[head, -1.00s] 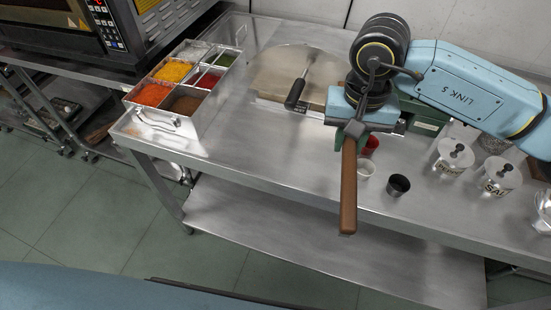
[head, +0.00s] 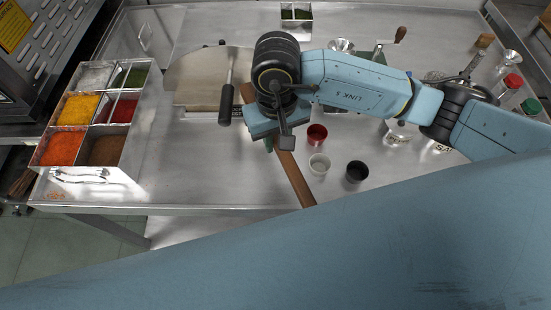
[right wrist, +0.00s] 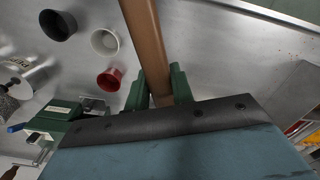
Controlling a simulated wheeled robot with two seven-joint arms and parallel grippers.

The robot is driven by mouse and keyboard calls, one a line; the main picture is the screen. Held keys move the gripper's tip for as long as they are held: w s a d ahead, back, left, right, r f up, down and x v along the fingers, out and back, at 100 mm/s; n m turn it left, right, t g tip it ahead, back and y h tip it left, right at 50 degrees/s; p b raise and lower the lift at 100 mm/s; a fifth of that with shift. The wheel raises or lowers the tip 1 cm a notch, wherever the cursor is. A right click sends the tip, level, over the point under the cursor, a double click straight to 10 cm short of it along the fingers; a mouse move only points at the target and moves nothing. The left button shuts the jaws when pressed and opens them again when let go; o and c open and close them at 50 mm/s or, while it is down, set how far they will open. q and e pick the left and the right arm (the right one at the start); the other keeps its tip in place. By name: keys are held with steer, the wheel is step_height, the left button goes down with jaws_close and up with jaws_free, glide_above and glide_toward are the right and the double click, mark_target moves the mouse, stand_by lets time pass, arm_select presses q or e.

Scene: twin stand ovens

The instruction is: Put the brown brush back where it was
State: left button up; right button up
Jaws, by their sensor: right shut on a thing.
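The brown brush (head: 292,178) shows as a long brown bar slanting down to the right across the front of the steel table. In the right wrist view the brown bar (right wrist: 147,45) runs up from between the green fingers of my right gripper (right wrist: 165,88). I cannot see bristles, or tell whether the brush touches the table. My left gripper is not in view.
A spice tray (head: 140,125) stands at left. Red (head: 317,134), white (head: 319,164) and black (head: 357,171) cups stand close right of the brush. A hand-cranked device (head: 385,45) and shakers stand farther right.

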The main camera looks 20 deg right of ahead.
glide_above(277, 172)
step_height(277, 172, down, 5)
step_height(277, 172, down, 3)
steer(key=shift+f, duration=0.2)
step_height(277, 172, down, 3)
steer(key=shift+f, duration=0.1)
steer(key=o, duration=0.9)
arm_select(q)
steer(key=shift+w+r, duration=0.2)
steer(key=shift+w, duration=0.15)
arm_select(e)
step_height(277, 172, up, 12)
steer(key=shift+w, duration=0.15)
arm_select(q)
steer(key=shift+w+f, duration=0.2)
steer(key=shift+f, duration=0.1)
